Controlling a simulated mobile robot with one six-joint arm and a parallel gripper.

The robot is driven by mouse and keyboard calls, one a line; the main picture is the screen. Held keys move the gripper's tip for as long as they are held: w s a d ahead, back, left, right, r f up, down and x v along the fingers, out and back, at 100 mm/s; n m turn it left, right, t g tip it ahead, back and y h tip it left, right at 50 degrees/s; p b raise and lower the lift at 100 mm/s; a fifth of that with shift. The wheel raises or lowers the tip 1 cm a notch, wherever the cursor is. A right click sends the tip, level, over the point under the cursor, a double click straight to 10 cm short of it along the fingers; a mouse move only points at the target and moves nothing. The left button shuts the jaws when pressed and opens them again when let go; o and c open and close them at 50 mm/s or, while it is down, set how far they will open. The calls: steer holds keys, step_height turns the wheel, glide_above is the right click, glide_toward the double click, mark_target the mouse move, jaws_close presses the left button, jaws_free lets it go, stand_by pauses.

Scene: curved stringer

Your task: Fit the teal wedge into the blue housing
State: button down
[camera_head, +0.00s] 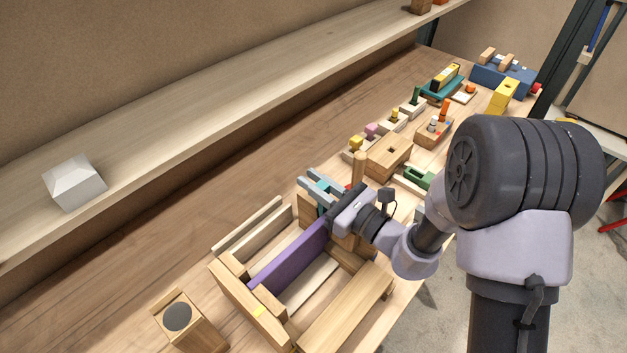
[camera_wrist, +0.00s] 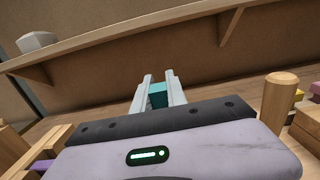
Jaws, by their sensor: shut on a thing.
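My gripper (camera_head: 314,184) is shut on the teal wedge, above the table just behind the wooden frame. In the wrist view, its two pale fingers (camera_wrist: 159,82) point at the back wall, with the teal wedge (camera_wrist: 157,96) between them. Only a small face of the wedge shows, so its full shape and tilt cannot be told. In the head view the wedge is small and partly hidden among the fingers. A blue block (camera_head: 516,82) at the far right end of the table looks like the blue housing. It is far from my gripper, and its opening cannot be made out.
A wooden frame (camera_head: 240,303) with a purple board (camera_head: 290,258) lies in front. A round peg (camera_head: 358,168) stands near my gripper. Several small fixtures, including a wooden block (camera_head: 389,156) and a green piece (camera_head: 417,178), line the table. A shelf (camera_head: 200,105) runs behind; the table strip below it is clear.

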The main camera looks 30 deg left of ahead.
steer(key=shift+f, duration=0.4)
steer(key=c, duration=1.3)
jaws_free()
steer(key=shift+o, duration=0.2)
steer(key=v, duration=1.7)
steer(key=shift+d+p, duration=0.2)
steer(key=shift+p, duration=0.1)
steer(key=shift+s+f, duration=0.15)
steer(key=shift+f, duration=0.05)
